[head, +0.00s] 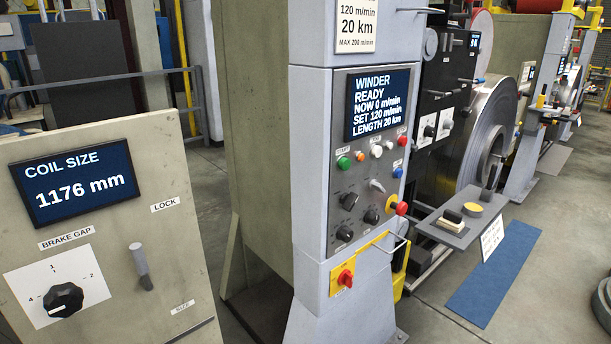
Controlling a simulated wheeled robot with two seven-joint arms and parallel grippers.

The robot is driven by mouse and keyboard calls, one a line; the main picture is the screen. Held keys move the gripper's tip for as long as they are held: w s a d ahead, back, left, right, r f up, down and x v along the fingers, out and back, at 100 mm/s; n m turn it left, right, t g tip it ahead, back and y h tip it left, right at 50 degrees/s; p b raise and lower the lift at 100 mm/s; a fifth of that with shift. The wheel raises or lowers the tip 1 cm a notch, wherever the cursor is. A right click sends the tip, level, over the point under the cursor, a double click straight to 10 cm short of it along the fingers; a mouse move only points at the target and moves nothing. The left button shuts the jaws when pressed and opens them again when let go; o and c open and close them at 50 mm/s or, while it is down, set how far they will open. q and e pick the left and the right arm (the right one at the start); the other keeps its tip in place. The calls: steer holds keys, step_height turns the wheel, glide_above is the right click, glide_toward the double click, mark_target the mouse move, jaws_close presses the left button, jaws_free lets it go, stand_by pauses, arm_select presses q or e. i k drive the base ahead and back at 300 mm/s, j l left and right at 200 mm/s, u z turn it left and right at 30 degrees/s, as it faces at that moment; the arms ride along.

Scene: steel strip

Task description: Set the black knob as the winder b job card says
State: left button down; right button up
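A large black knob (62,299) sits on a white dial plate labelled BRAKE GAP at the lower left; 1, 2 and 4 are readable, and I cannot tell surely where it points. A white card (357,26), cut off at the top, reads 120 m/min, 20 km, MAX 200 m/min. I see no winder letter on it. Neither gripper is in view.
The left screen (75,187) reads COIL SIZE 1176 mm, beside a LOCK lever (140,265). The winder screen (377,104) reads READY, NOW 0, SET 120 m/min, LENGTH 20 km. A small shelf (458,222) juts out right of the winder, above a blue mat (493,275).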

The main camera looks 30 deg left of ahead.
mark_target(62, 300)
steer(key=u, duration=2.2)
